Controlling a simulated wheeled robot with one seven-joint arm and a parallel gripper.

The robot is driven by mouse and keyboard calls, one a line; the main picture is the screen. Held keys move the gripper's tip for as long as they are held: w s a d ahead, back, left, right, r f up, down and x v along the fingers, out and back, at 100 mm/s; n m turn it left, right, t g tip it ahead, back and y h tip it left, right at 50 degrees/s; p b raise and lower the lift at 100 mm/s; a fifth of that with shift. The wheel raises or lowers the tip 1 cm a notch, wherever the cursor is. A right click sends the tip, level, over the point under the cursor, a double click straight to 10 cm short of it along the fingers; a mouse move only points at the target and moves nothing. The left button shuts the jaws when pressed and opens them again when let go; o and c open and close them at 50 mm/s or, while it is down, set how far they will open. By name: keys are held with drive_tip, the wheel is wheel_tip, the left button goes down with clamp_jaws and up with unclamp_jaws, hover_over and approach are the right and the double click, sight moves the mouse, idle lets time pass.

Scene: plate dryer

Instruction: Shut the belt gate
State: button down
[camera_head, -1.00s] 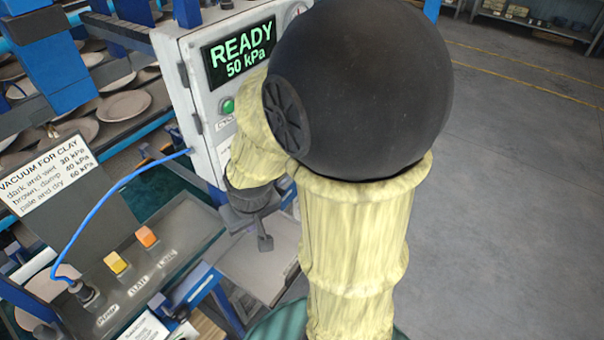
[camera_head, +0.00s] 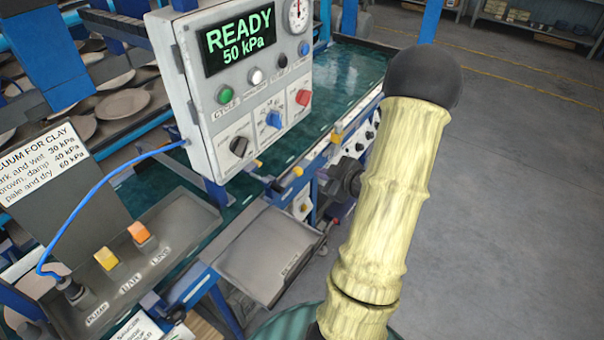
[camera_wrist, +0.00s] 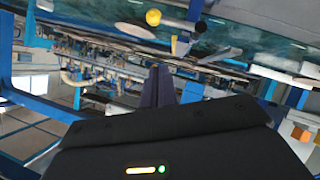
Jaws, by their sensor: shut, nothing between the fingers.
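I cannot tell for certain which part is the belt gate. Below the grey control box (camera_head: 240,80) in the head view, small yellow-ended fittings (camera_head: 297,171) stick out along the blue machine frame. In the wrist view, a yellow knob (camera_wrist: 153,17) and a dark-ended rod show at the top, beyond my fingers. My gripper (camera_wrist: 166,85) is shut and empty; its dark fingers point into the scene, apart from the knob in the picture. In the head view my yellow-sleeved forearm hides part of the machine's right side, and the fingertips cannot be made out.
The control box has black (camera_head: 238,146), blue (camera_head: 273,119) and red (camera_head: 303,97) knobs; its screen reads READY 50 kPa. A grey tray (camera_head: 268,250) sits below it. A switch panel with a blue hose stands at left. Open grey floor (camera_head: 520,200) lies to the right.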

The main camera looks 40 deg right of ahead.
idle(0.3)
drive_tip(key=s+d+f+p+x, duration=0.1)
drive_tip(key=f+p+x, duration=0.1)
drive_tip(key=x, duration=1)
drive_tip(key=shift+w+d+f+p, duration=0.2)
drive_tip(key=shift+w+p, duration=0.1)
drive_tip(key=shift+w, duration=0.1)
